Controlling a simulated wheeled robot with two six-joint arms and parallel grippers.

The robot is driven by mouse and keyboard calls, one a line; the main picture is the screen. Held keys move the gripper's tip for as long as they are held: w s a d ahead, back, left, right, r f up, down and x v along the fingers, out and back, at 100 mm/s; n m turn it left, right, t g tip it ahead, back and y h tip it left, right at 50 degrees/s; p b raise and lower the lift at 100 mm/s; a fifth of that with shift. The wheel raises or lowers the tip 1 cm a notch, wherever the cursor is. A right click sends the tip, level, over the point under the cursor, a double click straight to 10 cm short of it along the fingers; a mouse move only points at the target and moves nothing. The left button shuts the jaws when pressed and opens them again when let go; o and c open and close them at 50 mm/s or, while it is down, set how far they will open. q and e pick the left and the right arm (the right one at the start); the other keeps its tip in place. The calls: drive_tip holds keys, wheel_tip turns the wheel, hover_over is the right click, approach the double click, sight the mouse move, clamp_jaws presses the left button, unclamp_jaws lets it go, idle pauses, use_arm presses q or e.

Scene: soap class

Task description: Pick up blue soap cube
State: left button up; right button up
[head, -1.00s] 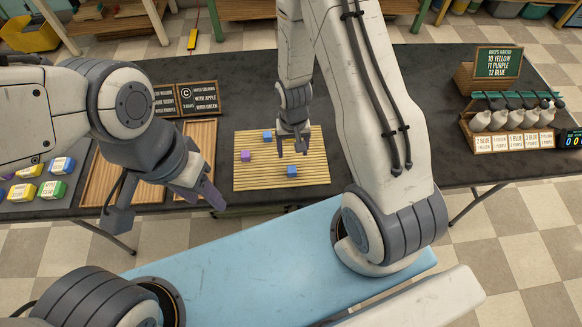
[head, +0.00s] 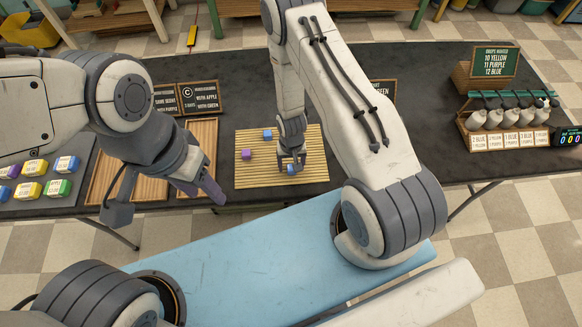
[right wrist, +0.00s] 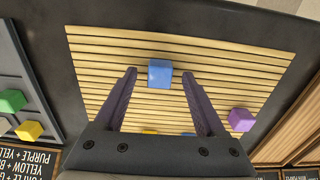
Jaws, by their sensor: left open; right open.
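Two blue soap cubes show in the head view: a near one (head: 291,169) on the slatted wooden mat (head: 245,178) and a far one (head: 267,134) near its back edge. A purple cube (head: 246,154) lies left of them. My right gripper (head: 291,162) is open over the near blue cube. In the right wrist view this blue cube (right wrist: 160,73) lies between the spread fingertips, with a gap on each side. A yellow cube (right wrist: 150,131) is mostly hidden behind the gripper body. My left gripper (head: 168,202) is open and empty, left of the mat in the picture.
A wooden tray (head: 203,150) stands left of the mat. Colored soap blocks (head: 30,189) lie at the far left. Bottles (head: 508,117) stand in a rack at the right. The right wrist view shows a dark tray (right wrist: 35,85) with green and yellow cubes.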

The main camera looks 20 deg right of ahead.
drive_tip(key=shift+f, duration=0.1)
drive_tip(key=shift+c, duration=0.3)
clamp_jaws()
